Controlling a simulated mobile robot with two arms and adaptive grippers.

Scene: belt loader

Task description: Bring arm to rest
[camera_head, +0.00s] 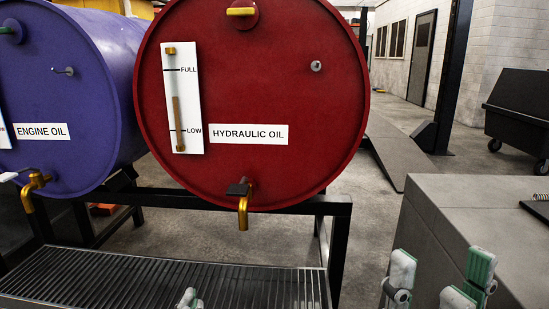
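My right gripper (441,272) is at the bottom right, in front of a grey box-like surface. Its pale fingers with green pads stand up and are spread apart, with nothing between them. My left gripper (188,298) shows only as a small fingertip at the bottom edge, in front of the slatted drip grate. The rest of it is out of frame, so I cannot tell its opening. Both arms are out of frame.
A red hydraulic oil drum (270,85) with a brass tap (243,208) lies on a black stand. A blue engine oil drum (95,90) is to its left. The grate (100,275) lies below. A grey block (440,205) fills the lower right. A dark bin (520,105) stands behind.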

